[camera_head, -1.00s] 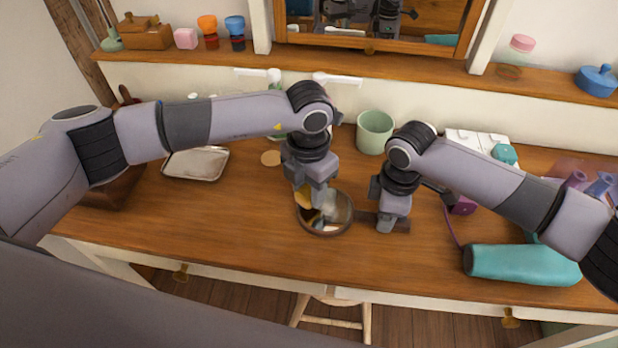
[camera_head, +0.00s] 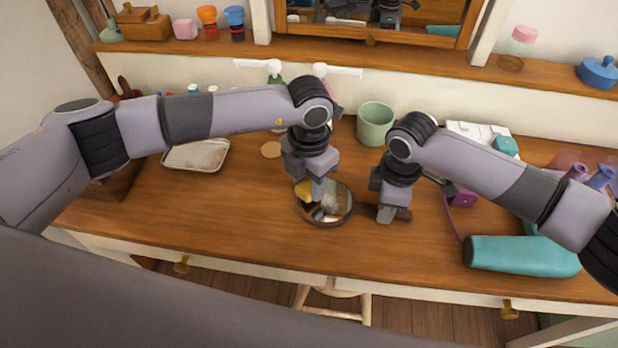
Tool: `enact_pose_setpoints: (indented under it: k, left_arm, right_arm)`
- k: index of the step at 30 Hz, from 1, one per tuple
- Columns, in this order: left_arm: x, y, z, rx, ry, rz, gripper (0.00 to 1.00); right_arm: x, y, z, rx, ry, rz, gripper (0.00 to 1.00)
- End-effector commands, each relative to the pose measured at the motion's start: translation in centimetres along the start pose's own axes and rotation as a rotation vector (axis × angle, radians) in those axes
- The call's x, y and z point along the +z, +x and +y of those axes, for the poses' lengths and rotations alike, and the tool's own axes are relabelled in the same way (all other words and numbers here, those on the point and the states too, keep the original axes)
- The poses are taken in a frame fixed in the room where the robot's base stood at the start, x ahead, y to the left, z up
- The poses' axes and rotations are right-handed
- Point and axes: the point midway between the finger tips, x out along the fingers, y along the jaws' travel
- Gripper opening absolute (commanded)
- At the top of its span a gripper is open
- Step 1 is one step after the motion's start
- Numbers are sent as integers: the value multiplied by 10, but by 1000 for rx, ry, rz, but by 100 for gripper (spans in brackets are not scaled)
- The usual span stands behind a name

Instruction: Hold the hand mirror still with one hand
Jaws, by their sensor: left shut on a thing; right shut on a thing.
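The round hand mirror (camera_head: 340,205) lies flat on the wooden desk, glass up, with a dark rim. Its dark handle (camera_head: 367,212) points right. My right gripper (camera_head: 391,214) points down and is shut on the handle; its jaws hide part of it. My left gripper (camera_head: 320,194) points down over the left part of the glass. It is shut on a small yellow thing (camera_head: 303,189), which is mostly hidden by the gripper. I cannot tell whether the yellow thing touches the glass. The glass reflects the gripper.
A green cup (camera_head: 375,124) stands behind the mirror, between my arms. A metal tray (camera_head: 196,156) lies at the left. The desk front of the mirror is clear.

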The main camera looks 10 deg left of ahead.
Motion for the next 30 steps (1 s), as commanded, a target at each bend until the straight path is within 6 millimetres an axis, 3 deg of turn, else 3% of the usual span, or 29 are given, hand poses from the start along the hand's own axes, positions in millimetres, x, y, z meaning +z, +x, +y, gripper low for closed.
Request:
enact_pose_setpoints:
  k: [24, 30]
  left_arm:
    - [0, 15, -1, -1, 1, 0, 17]
    - [7, 15, -11, -1, 1, 0, 17]
  right_arm:
    - [0, 0, 0, 0, 0, 0, 0]
    - [0, 0, 0, 0, 0, 0, 0]
